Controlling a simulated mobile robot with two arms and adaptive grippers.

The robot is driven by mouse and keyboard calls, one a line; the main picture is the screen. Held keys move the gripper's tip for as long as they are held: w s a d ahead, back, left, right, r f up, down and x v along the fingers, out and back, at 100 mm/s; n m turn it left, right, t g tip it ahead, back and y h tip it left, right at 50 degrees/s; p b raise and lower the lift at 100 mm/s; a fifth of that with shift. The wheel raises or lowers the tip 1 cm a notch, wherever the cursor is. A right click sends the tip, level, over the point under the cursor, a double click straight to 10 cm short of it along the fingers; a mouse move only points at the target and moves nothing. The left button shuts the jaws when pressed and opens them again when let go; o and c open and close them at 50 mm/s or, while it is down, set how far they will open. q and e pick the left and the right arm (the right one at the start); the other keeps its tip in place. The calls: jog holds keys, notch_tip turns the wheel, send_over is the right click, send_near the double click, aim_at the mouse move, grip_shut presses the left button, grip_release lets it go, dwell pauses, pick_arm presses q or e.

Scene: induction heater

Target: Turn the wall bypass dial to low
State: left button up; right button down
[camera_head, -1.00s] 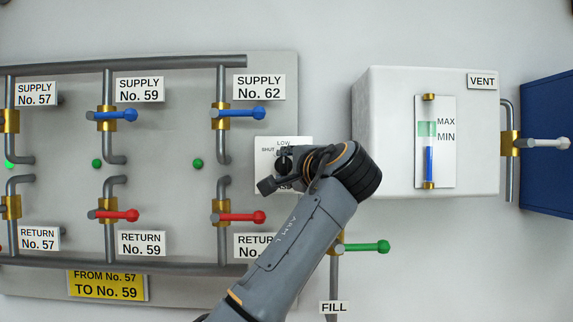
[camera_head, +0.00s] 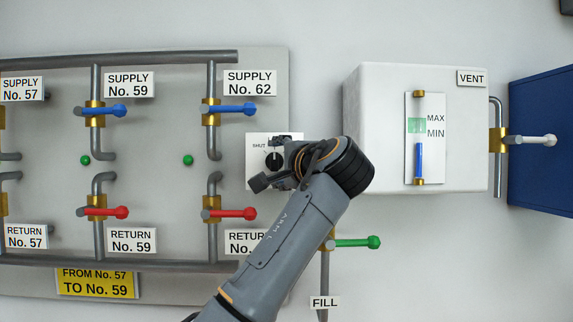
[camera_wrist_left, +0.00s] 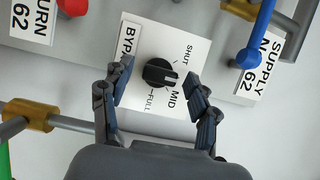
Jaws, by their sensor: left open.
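The bypass dial is a black round knob (camera_head: 273,160) on a white square plate (camera_head: 255,143) on the wall panel. In the left wrist view the knob (camera_wrist_left: 158,73) has a white pointer mark on its right side, toward the MID side. SHUT, MID and FULL show on the plate; LOW is not visible and seems covered by a finger. My left gripper (camera_head: 269,163) is open at the plate. In the left wrist view its fingers (camera_wrist_left: 159,75) stand on either side of the knob, with gaps to it. My right gripper is not in view.
A red return lever (camera_head: 230,213) and a blue supply lever (camera_head: 230,109) are left of the dial. A green fill lever (camera_head: 355,242) lies below right. A white tank (camera_head: 375,130) with a level gauge stands right of my arm.

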pick_arm(q)
jog(key=v, duration=1.1)
jog(key=shift+s, duration=0.2)
